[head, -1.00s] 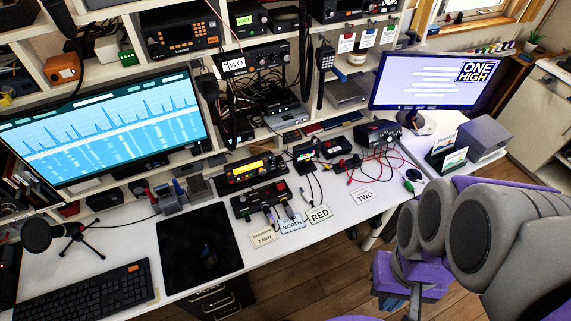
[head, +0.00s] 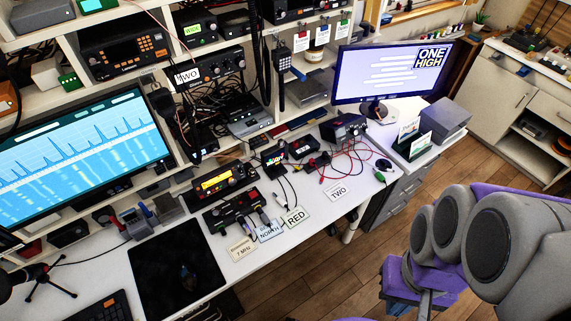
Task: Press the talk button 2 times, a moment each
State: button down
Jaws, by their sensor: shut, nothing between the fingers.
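I cannot make out a talk button in the head view. A handheld microphone (head: 282,62) hangs on the shelf front at upper middle. A dark corded handset (head: 163,101) hangs beside the left monitor. A desk microphone (head: 12,283) on a small tripod stands at the left edge, partly cut off. My folded grey and purple arm fills the lower right, in front of the desk's right end. The fingers of my gripper do not show.
The white desk (head: 292,245) holds a radio with an orange display (head: 218,184), tangled cables, a black mat (head: 175,275) and label cards. A left monitor (head: 75,150) and a right monitor (head: 385,73) stand behind. Wooden floor (head: 310,280) is open in front of the desk.

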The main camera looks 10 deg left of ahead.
aim_at(252, 194)
jog(key=z, duration=1.25)
jog(key=k+j, duration=0.3)
jog(key=k, duration=0.15)
jog(key=k+j, duration=0.25)
jog(key=k, duration=0.2)
jog(key=k+j, duration=0.3)
jog(key=k, duration=0.1)
